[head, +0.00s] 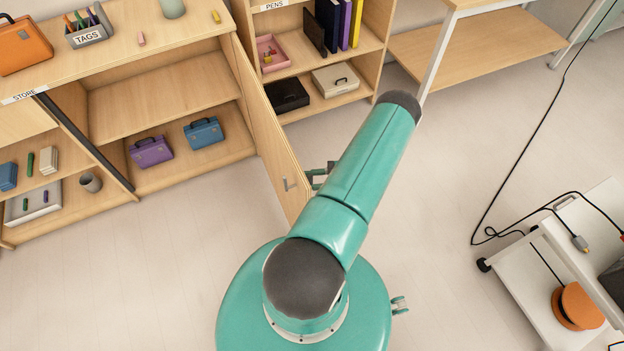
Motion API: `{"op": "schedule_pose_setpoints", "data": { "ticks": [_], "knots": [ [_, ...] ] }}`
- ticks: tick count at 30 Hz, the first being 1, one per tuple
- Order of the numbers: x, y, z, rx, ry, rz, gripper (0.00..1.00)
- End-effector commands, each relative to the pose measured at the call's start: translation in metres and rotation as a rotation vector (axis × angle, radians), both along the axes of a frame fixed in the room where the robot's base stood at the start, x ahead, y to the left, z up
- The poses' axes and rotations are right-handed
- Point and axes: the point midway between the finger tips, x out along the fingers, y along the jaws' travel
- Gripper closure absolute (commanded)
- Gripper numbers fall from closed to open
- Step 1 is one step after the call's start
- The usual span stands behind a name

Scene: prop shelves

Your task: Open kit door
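The wooden door (262,125) of the low cabinet stands swung open, out from the cabinet's right side toward me.
The cabinet top holds an orange case (22,45), a tags box (88,26) and small items. A second shelf (330,95) stands behind the door. A white cart (545,275) with cables is at right. Floor is clear left of the door and between my arm and the cart.

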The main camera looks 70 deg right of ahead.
Motion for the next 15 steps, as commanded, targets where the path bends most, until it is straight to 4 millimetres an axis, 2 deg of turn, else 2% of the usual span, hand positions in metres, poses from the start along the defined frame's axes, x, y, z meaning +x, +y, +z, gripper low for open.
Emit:
{"op": "schedule_pose_setpoints", "data": {
  "ticks": [9,15],
  "knots": [
    [-0.001,-0.001,0.0,0.0,-0.001,-0.002,0.67],
    [-0.022,-0.012,-0.001,0.0,0.001,-0.003,0.67]
  ]
}}
